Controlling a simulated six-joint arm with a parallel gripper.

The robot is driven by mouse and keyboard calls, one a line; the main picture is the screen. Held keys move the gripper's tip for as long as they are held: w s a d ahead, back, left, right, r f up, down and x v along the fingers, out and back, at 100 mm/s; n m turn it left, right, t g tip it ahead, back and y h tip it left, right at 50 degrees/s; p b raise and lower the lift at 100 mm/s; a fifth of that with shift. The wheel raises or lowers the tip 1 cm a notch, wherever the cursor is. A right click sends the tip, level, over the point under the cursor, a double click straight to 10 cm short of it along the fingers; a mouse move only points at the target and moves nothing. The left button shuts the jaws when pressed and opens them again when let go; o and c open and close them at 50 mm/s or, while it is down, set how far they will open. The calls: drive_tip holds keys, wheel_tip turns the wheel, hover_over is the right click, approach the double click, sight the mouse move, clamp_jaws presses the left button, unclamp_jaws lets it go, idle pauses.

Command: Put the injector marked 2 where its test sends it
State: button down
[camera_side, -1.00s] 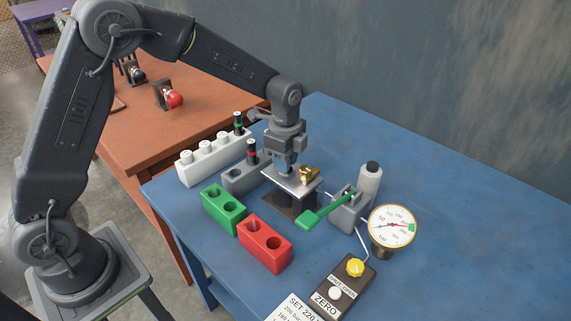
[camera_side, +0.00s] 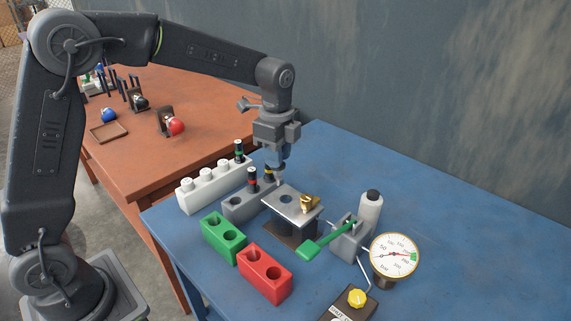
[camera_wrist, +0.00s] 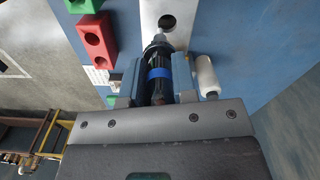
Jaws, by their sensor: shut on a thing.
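My gripper (camera_side: 281,158) is shut on a dark injector with a blue band (camera_wrist: 159,80), held nozzle-down above the back of the test stand. In the wrist view the injector sits between the two fingers (camera_wrist: 157,82); no number can be read on it. The test stand's metal plate (camera_side: 277,203) has an empty round hole and a brass fitting (camera_side: 310,203). A green block (camera_side: 223,238) and a red block (camera_side: 265,272), each with empty holes, stand in front. A grey block (camera_side: 238,208) holds a red-banded injector (camera_side: 252,180). A yellow-banded one (camera_side: 269,173) shows beside my gripper.
A white block (camera_side: 205,189) holds a green-banded injector (camera_side: 239,150). A green-handled pump (camera_side: 347,242), a white bottle (camera_side: 370,207), a pressure gauge (camera_side: 394,254) and a yellow-knobbed box (camera_side: 356,299) stand right. Blue table (camera_side: 450,215) is clear behind the gauge.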

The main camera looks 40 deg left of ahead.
drive_tip(key=s+a+f, duration=0.2)
drive_tip(key=s+a, duration=0.2)
drive_tip(key=s, duration=0.3)
drive_tip(key=s+a+f, duration=0.1)
drive_tip(key=s+a, duration=0.3)
drive_tip(key=s, duration=0.3)
wheel_tip(320, 180, down, 9)
drive_tip(key=shift+d+f, duration=0.15)
drive_tip(key=shift+f, duration=0.05)
idle(0.3)
drive_tip(key=shift+w, duration=0.15)
idle(0.5)
drive_tip(key=c, duration=0.5)
unclamp_jaws()
drive_tip(key=shift+f, duration=0.1)
wheel_tip(320, 180, up, 8)
idle(0.8)
